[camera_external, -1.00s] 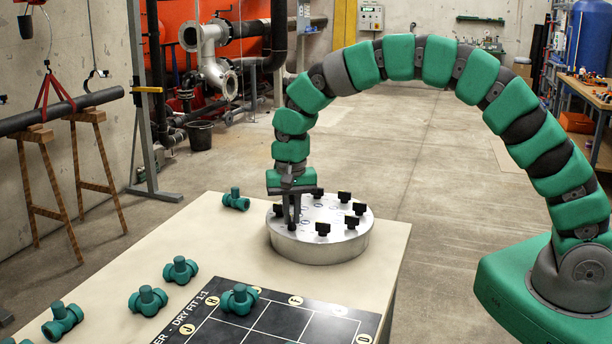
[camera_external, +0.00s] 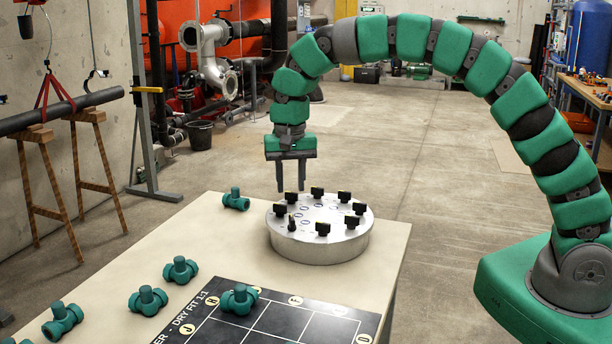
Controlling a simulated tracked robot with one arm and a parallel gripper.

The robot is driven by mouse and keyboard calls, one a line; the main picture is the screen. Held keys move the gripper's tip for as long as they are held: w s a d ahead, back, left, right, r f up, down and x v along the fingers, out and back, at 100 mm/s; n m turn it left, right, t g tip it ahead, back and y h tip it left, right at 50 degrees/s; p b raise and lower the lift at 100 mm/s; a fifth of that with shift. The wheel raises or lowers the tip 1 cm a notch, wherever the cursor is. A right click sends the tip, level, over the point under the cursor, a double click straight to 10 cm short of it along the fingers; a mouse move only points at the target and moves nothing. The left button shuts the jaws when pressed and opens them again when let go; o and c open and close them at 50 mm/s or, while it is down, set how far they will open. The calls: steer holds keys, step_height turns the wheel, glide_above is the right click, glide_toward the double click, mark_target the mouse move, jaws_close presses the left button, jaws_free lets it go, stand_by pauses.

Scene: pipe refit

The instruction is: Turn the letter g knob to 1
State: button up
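A round silver panel (camera_external: 318,250) stands on the table and bears a ring of several black knobs. The letters by the knobs are too small to read, so I cannot tell which is g. One knob at the panel's left front (camera_external: 292,222) looks turned differently from the others. My gripper (camera_external: 291,189) hangs pointing down above the panel's left back edge. Its two dark fingers are apart with a gap between them, and nothing is held. The fingertips are above the knobs (camera_external: 279,210).
The pale table (camera_external: 215,240) bears several green pipe fittings, one (camera_external: 236,200) left of the panel and others at the front left. A black grid board (camera_external: 270,325) lies in front with a green fitting (camera_external: 239,298) on it.

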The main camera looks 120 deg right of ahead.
steer(key=shift+r, duration=2.75)
